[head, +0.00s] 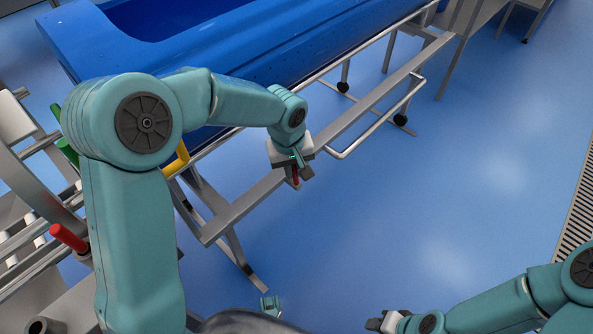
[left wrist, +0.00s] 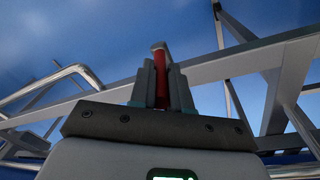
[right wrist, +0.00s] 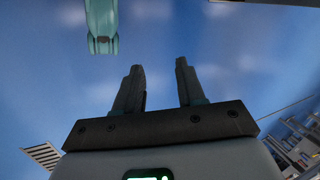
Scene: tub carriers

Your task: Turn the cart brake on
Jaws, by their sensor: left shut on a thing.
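The cart is a steel frame (head: 235,205) on casters that carries a big blue tub (head: 270,50). A small red brake lever (head: 296,176) sits at the cart's side rail. My left gripper (head: 303,169) is shut on this lever; in the left wrist view the red lever (left wrist: 160,72) stands between the two fingers (left wrist: 162,85), partly hidden by them. My right gripper (head: 378,322) is low at the bottom of the head view. In the right wrist view its fingers (right wrist: 158,85) are apart with nothing between them.
A steel push bar (head: 380,120) sticks out from the cart's side, right of my left gripper. A steel rack with a red handle (head: 68,238), green handles and a yellow handle (head: 178,160) stands at the left. A floor drain grate (head: 580,205) lies far right. The blue floor between is clear.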

